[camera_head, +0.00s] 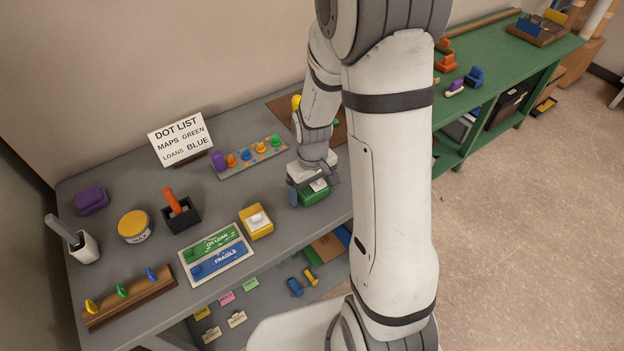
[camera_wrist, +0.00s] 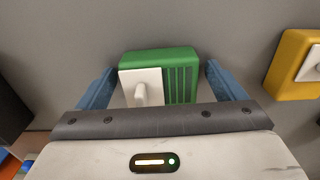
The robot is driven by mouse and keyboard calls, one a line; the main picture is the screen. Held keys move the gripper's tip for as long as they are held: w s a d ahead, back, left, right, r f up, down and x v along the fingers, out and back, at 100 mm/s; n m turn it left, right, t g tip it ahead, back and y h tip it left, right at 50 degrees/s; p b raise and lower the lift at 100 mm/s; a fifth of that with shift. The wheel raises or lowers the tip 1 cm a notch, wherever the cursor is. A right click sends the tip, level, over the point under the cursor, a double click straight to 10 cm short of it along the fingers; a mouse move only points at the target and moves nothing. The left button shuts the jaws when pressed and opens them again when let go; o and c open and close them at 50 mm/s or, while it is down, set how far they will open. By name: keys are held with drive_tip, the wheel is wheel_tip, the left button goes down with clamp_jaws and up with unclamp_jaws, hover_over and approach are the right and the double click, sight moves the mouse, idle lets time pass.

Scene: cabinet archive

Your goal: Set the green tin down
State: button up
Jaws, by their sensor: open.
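The green tin (camera_head: 314,194) sits on the grey desk (camera_head: 290,235) near its front right edge. It has a white label or tab on it and ridges on one side, seen in the wrist view (camera_wrist: 181,60). My gripper (camera_head: 307,190) is above and around the tin. In the wrist view its blue fingers (camera_wrist: 158,88) stand on either side of the tin, with a gap on both sides. The jaws are open. In the head view my gripper partly hides the tin.
A yellow tin (camera_head: 257,222) stands on the desk to the left. A tray of coloured pegs (camera_head: 249,158) lies behind the gripper. A black box with an orange handle (camera_head: 180,213) and a sign (camera_head: 181,138) are farther left. Bare desk lies between the tins.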

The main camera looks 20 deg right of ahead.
sight(312, 186)
wheel_tip(312, 186, up, 11)
drive_tip(key=s+r+m+t, duration=0.3)
drive_tip(key=s+r, duration=0.7)
drive_tip(key=s, duration=0.4)
drive_tip(key=shift+r+m, duration=0.25)
drive_tip(key=shift+m, duration=0.05)
drive_tip(key=shift+d, duration=0.1)
idle(1.2)
drive_tip(key=shift+c, duration=0.3)
